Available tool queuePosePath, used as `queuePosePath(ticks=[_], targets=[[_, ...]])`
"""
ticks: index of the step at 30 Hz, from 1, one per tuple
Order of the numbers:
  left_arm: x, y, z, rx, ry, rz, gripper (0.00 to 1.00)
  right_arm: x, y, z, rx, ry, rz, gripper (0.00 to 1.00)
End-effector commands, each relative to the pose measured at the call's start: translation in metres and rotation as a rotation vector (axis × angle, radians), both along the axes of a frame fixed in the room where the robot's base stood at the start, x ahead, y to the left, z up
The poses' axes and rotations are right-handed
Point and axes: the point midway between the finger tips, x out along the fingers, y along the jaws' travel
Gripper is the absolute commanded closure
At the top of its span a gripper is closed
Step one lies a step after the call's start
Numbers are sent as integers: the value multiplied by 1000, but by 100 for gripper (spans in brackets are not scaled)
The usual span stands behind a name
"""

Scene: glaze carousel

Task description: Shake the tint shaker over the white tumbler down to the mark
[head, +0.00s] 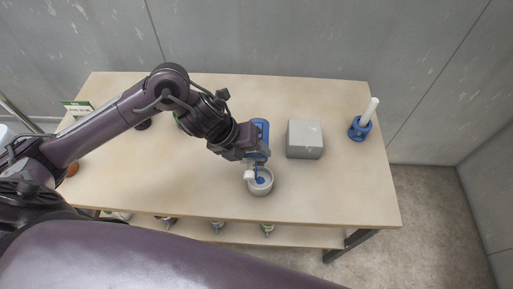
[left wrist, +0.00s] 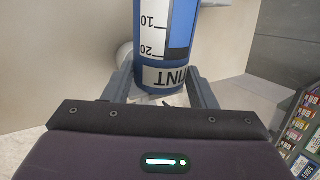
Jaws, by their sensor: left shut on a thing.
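My left gripper (head: 257,160) is shut on the blue tint shaker (head: 262,128), above the far rim of the white tumbler (head: 262,189). In the left wrist view the shaker (left wrist: 147,75) stands between the fingers (left wrist: 161,92). Its scale figures 10 and 20 and its TINT label read upside down. The tumbler's mark cannot be made out. My right gripper is not in view.
A grey box (head: 304,139) stands right of the gripper. Beyond it is a blue holder (head: 359,130) with a white rod (head: 369,111). A green sign (head: 77,107) stands at the table's left end. The table (head: 345,195) is clear right of the tumbler.

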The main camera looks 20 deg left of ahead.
Motion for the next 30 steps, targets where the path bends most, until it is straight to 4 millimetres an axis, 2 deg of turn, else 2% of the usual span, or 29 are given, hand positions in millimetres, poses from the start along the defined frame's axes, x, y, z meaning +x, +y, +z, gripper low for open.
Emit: queuePosePath(ticks=[1, 2, 13, 14, 15, 16, 17, 18, 19, 30], targets=[[-7, 1, -27, 3, 32, 3, 75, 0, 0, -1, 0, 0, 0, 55], [-7, 0, -38, 2, 32, 4, 75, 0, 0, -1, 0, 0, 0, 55], [-4, 0, -35, 3, 15, 0, 75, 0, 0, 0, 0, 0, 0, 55], [-2, 0, -28, 2, 9, -2, 75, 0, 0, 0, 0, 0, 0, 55], [0, 0, -8, 3, -1, -4, 75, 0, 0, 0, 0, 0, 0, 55], [-1, 0, -2, 3, 2, -3, 75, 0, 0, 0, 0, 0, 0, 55], [-3, 0, -5, 3, 12, -2, 75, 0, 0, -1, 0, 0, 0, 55], [-7, 1, -27, 3, 32, 3, 75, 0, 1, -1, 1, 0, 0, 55], [-7, 0, -38, 2, 32, 4, 75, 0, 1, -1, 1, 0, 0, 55], [-4, 0, -35, 3, 15, 0, 75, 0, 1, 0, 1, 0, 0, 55]])
